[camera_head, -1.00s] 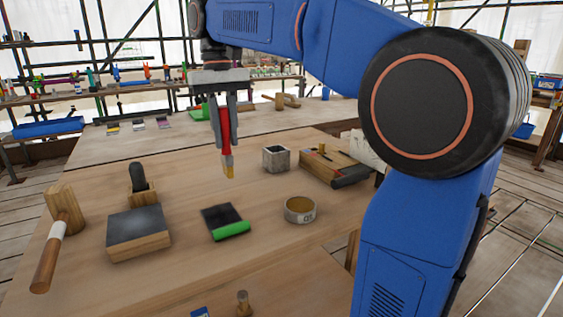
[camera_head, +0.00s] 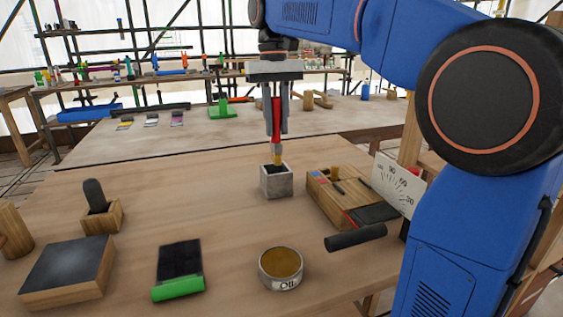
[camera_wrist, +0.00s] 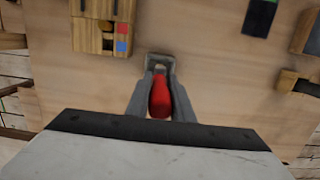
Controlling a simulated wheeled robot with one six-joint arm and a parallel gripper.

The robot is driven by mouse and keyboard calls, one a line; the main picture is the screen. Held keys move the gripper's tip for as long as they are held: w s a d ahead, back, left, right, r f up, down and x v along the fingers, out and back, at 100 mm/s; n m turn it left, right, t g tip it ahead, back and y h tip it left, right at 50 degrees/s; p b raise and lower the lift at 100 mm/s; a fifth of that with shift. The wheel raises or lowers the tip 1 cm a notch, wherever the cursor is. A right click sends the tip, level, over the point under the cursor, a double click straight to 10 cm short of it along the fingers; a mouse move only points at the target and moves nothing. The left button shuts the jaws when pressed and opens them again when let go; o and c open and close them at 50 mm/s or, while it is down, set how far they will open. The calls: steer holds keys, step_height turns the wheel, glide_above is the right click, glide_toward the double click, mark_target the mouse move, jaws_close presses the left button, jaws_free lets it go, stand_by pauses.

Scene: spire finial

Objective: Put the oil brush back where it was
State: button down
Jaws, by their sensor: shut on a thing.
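The oil brush (camera_head: 276,121) has a red handle and a yellowish lower end, and hangs upright with its tip down. My gripper (camera_head: 276,128) is shut on the handle. The brush's lower end is right at the top opening of a small grey stone-like cup (camera_head: 276,182). I cannot tell whether the tip is inside or just above the cup. In the wrist view the red handle of the brush (camera_wrist: 160,98) sits between the fingers, with the cup (camera_wrist: 160,62) just beyond it. A round tin marked "Oil" (camera_head: 281,268) stands nearer on the bench.
A wooden box with tools (camera_head: 340,195) and a white angle gauge (camera_head: 398,184) stand close right of the cup. A dark pad with a green bar (camera_head: 180,268), a sharpening block (camera_head: 68,270) and a small wooden holder (camera_head: 101,212) are left.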

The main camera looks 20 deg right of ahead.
mark_target(274, 102)
steer(key=shift+f, duration=3.65)
steer(key=shift+f, duration=0.1)
steer(key=c, duration=1.6)
jaws_free()
steer(key=shift+o, duration=0.2)
steer(key=r, duration=0.3)
steer(key=w+r, duration=0.1)
steer(key=r, duration=0.7)
steer(key=shift+w+r, duration=0.2)
steer(key=shift+r, duration=0.35)
